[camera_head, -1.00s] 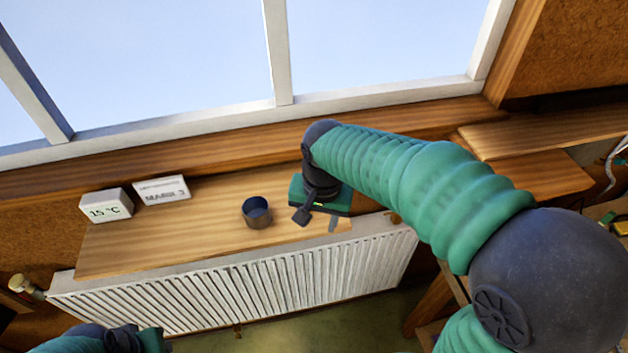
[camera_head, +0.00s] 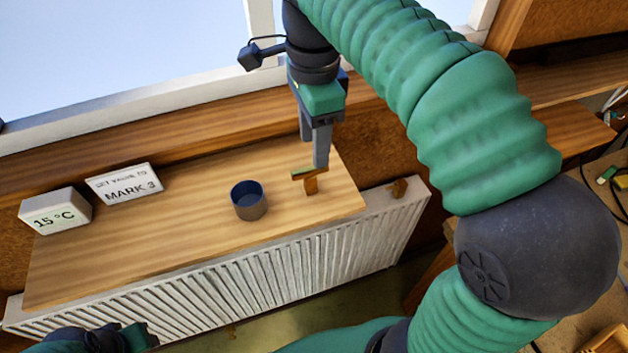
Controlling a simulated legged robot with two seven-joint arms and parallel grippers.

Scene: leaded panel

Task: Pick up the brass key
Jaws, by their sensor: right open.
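The brass key (camera_head: 311,184) is a small brownish T-shaped piece standing on the wooden shelf, near its right end. My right gripper (camera_head: 313,152) points down just above it, with its two grey fingers apart. The nearer fingertip overlaps the key's top in the picture; I cannot tell whether they touch. No part of the key is seen between the fingers. My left gripper (camera_head: 125,338) shows only partly at the bottom left edge, and its fingers are hidden.
A dark blue-grey cup (camera_head: 249,205) stands left of the key. A white 15 °C block (camera_head: 55,212) and a MARK 3 sign (camera_head: 125,184) stand at the shelf's left. The window is behind.

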